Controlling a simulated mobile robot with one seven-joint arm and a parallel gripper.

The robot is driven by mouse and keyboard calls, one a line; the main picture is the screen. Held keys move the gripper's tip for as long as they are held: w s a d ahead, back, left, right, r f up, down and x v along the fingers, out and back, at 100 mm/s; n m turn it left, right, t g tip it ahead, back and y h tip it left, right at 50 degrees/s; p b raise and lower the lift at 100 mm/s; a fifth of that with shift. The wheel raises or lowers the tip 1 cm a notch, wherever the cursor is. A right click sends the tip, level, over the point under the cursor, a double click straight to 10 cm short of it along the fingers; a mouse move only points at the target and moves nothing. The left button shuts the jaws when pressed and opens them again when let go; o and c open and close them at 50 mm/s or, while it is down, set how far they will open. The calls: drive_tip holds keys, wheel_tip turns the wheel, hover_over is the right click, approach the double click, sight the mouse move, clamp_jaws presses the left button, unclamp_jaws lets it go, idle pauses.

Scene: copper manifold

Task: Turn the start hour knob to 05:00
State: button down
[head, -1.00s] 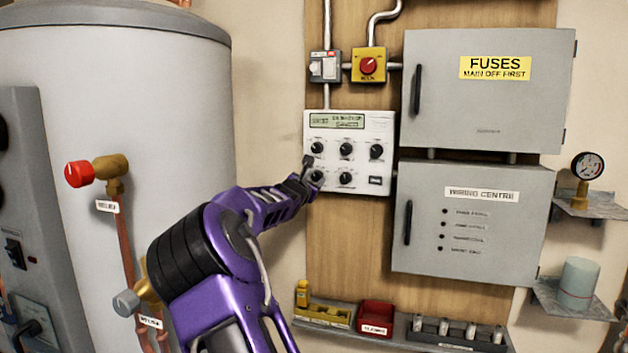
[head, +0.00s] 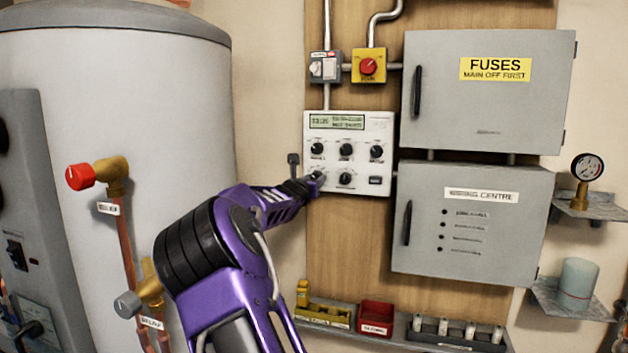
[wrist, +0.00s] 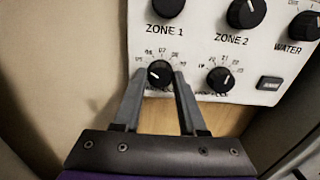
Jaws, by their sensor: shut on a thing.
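The white controller panel (head: 378,125) is on the wooden board, with a display (head: 337,122) at its top and black knobs below. In the wrist view, my gripper (wrist: 160,78) has its two fingers on either side of the lower-left knob (wrist: 159,74), shut on it. Numbers ring this knob; its white mark points to the lower left. The label under it is partly hidden by my fingers. A second lower knob (wrist: 220,80) is to its right, clear of the fingers. In the head view, my gripper (head: 316,179) is at the panel's lower-left corner.
Knobs for zone 1 (wrist: 168,6), zone 2 (wrist: 245,12) and water (wrist: 304,26) sit above. A small dark button (wrist: 269,84) is at the lower right. Grey fuse (head: 480,110) and wiring cabinets (head: 480,240) stand right of the panel; a big tank (head: 150,90) is left.

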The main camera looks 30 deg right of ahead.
drive_tip(key=shift+c, duration=2.3)
unclamp_jaws()
drive_tip(key=shift+a, duration=0.1)
drive_tip(key=v, duration=1.7)
drive_tip(key=shift+s+a, duration=0.1)
